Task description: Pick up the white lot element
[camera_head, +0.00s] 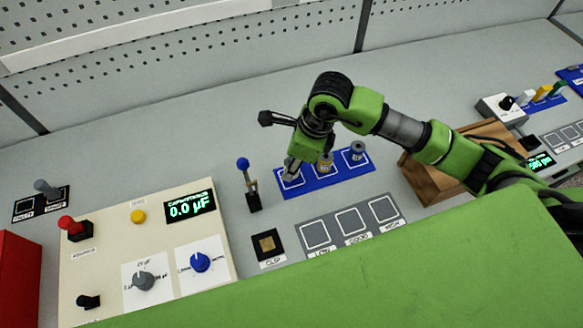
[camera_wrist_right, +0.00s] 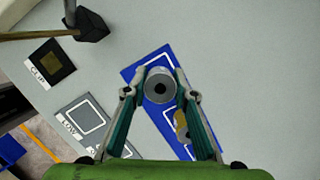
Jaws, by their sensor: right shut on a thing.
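A pale cylindrical spindle with a dark centre hole, the white lot element (camera_wrist_right: 160,86), is between my right gripper's fingertips in the wrist view. My right gripper (camera_head: 291,167) is shut on it over the left square of the blue mat (camera_head: 327,181). In the head view the fingers largely hide the element, and I cannot tell if it still touches the mat. A yellow-banded spindle (camera_head: 325,163) stands on the middle square and a blue-grey spindle (camera_head: 357,151) on the right square. My left gripper is not in view.
A grey plate (camera_head: 335,240) with squares, LOW leftmost, lies in front of the mat. A blue-knobbed lever (camera_head: 245,175) stands left of it, beside the capacitance panel (camera_head: 150,240). A black CLIP block (camera_head: 267,244) is near. A wooden box (camera_head: 430,182) stands right.

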